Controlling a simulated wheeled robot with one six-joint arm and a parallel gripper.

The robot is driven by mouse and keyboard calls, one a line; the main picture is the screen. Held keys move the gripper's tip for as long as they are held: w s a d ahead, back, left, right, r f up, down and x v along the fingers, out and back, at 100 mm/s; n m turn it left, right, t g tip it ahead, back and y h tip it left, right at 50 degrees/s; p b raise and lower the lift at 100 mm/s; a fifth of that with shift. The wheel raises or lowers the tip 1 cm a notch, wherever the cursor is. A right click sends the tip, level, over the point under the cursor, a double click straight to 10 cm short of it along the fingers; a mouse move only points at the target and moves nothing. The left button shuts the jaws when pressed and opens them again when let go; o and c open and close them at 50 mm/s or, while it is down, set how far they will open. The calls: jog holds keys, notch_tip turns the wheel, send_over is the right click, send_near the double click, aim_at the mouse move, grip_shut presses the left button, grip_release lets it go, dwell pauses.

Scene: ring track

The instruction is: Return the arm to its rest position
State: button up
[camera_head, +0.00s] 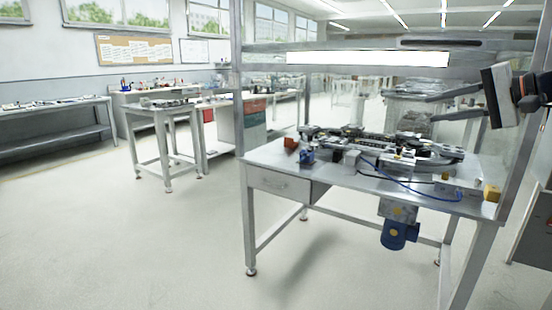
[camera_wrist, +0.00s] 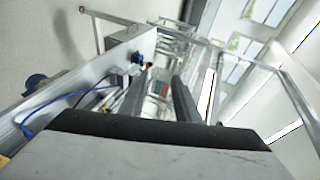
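My gripper (camera_head: 431,107) is at the upper right of the head view, raised above the right part of a metal workbench (camera_head: 263,182). Its two grey fingers point left and stand apart, with nothing seen between them. The wrist view also shows my gripper (camera_wrist: 159,80) with its fingers apart and the background visible through the gap. A wide dark-edged part of my wrist fills the bottom of that view. Most of my arm is outside the head view at the right.
The workbench bears a dark mechanical assembly (camera_head: 390,143), a yellow block (camera_head: 491,192) and blue cables. A blue motor (camera_head: 396,234) hangs below its front. A metal frame post (camera_head: 238,80) rises at its left. The floor (camera_head: 130,240) at left is clear.

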jog(key=s+a+f+n+g+h, duration=0.25)
jog(key=s+a+f, duration=0.4)
jog(key=f, duration=0.35)
jog(key=s+a+f+n+g+h, duration=0.1)
jog(key=s+a+f+g, duration=0.2)
jog(key=s+a+f, duration=0.6)
jog(key=s+d+f+n+h, duration=0.1)
jog(key=s+f+n+h, duration=0.1)
jog(key=s+f, duration=0.3)
jog(key=s+d+f+n+h, duration=0.2)
jog(key=s+f, duration=0.3)
jog(key=f, duration=0.8)
jog(key=shift+s+d+f+n+g+h, duration=0.25)
jog(key=shift+n+g+h, duration=0.1)
jog(key=shift+n+h, duration=0.25)
jog(key=shift+w+a+r, duration=0.1)
jog(key=shift+r, duration=0.05)
jog(key=shift+c, duration=0.4)
